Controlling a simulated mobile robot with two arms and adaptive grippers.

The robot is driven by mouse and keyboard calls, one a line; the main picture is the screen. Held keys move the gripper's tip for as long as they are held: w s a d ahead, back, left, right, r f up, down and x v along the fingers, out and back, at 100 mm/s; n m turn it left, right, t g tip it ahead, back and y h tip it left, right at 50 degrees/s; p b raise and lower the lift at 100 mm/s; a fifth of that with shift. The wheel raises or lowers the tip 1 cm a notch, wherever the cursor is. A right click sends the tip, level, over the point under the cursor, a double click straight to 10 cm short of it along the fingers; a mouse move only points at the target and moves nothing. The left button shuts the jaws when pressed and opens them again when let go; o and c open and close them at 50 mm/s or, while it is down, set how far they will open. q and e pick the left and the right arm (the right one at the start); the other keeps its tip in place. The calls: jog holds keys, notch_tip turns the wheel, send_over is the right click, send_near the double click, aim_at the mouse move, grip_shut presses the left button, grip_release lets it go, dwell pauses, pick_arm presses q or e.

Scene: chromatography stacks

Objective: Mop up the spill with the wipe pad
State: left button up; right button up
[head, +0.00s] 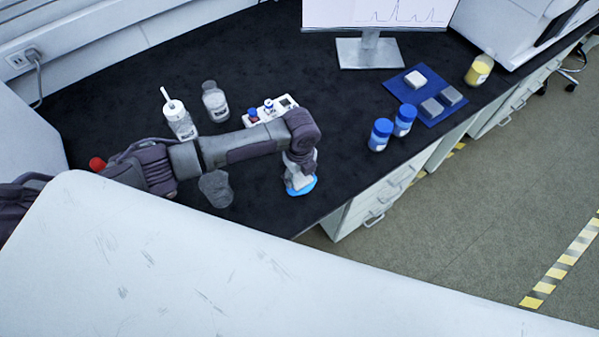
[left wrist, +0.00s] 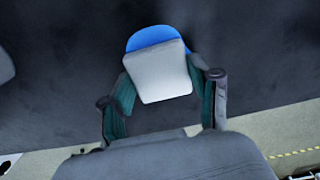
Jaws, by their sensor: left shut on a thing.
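The wipe pad, a pale block on a rounded blue base (head: 304,189), is in my left gripper (head: 298,172) near the front edge of the black bench. In the left wrist view the pad's pale top (left wrist: 158,72) sits between the two fingers of the left gripper (left wrist: 165,95), with blue showing beyond it. I cannot tell if the pad touches the bench. The spill, a grey irregular patch (head: 216,189), lies on the bench left of the pad, just in front of my left forearm, which may hide part of it. My right gripper is not in view.
A white bottle with a straw (head: 179,122), a grey-capped bottle (head: 215,103) and a white vial rack (head: 283,108) stand behind my arm. Two blue-lidded jars (head: 380,135), a blue mat (head: 405,92) with blocks and a yellow jar (head: 479,70) are to the right.

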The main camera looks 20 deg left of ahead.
pick_arm(q)
jog(key=shift+f, duration=0.2)
dwell(0.3)
jog(key=shift+d, duration=0.1)
jog(key=shift+s+d+p, duration=0.55)
jog(key=shift+s+d, duration=0.05)
jog(key=shift+d, duration=0.15)
jog(key=shift+w+a, duration=0.1)
jog(key=shift+a, duration=0.05)
jog(key=shift+w+a, duration=0.6)
jog(key=shift+a, duration=0.15)
jog(key=shift+w+a, duration=0.55)
jog(key=shift+a, duration=0.2)
jog(key=shift+d, duration=0.15)
jog(key=shift+w+d+b, duration=0.15)
jog(key=shift+d+b, duration=0.2)
jog(key=shift+d, duration=0.95)
